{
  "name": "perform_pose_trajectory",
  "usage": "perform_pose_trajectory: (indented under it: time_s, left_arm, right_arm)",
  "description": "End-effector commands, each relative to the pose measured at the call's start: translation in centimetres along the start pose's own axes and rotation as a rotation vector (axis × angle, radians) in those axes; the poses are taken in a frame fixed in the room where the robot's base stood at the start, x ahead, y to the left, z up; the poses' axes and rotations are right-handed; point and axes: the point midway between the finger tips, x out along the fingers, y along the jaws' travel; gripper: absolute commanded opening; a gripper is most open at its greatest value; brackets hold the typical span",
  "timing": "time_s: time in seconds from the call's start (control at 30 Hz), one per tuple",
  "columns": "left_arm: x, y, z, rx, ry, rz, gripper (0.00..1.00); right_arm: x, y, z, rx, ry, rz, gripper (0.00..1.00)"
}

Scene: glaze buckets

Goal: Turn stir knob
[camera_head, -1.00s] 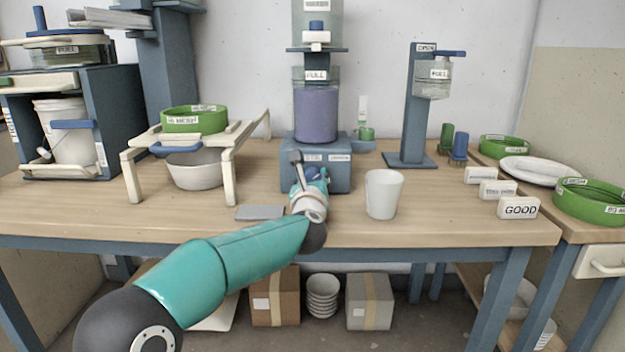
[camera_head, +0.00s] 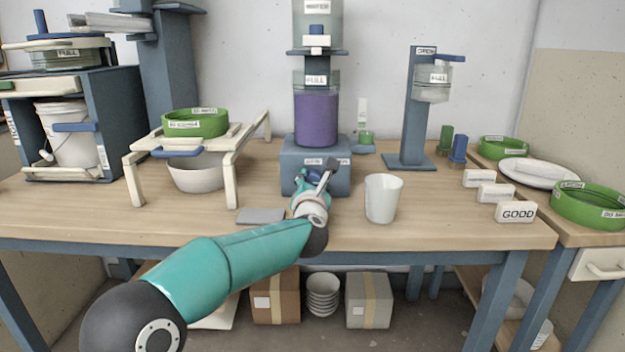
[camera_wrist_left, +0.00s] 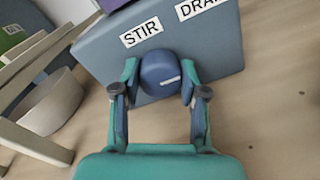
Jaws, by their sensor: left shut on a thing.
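The stir knob (camera_wrist_left: 158,75) is a round blue knob with a pale mark, on the front of the blue-grey mixer base (camera_head: 290,158) under the STIR label (camera_wrist_left: 140,34). My left gripper (camera_wrist_left: 159,88) is shut on the knob, one finger at each side of it. In the left wrist view the base looks tilted against the gripper. In the head view my left gripper (camera_head: 316,186) is at the base front and my wrist hides most of the knob. A container of purple liquid (camera_head: 316,118) stands on the base. My right gripper is not in view.
A white cup (camera_head: 383,198) stands just right of my left wrist. A grey flat slab (camera_head: 261,216) lies to its left. A white stand (camera_head: 136,183) with a green sieve (camera_head: 195,124) and a bowl (camera_head: 195,174) is farther left. A DRAIN label (camera_wrist_left: 203,6) sits beside STIR.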

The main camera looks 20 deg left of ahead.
Motion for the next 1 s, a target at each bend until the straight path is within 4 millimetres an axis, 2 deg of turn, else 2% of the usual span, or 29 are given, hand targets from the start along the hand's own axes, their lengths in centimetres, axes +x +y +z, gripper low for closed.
perform_pose_trajectory:
  time_s: [0.7,1.0]
  left_arm:
    - [0.0,-0.3,0.3,0.683,0.015,-0.003,0.08]
    - [0.0,-0.6,0.2,0.919,0.020,-0.003,0.08]
  right_arm:
    - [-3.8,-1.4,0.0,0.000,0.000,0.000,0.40]
    - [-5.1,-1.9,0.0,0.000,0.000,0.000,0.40]
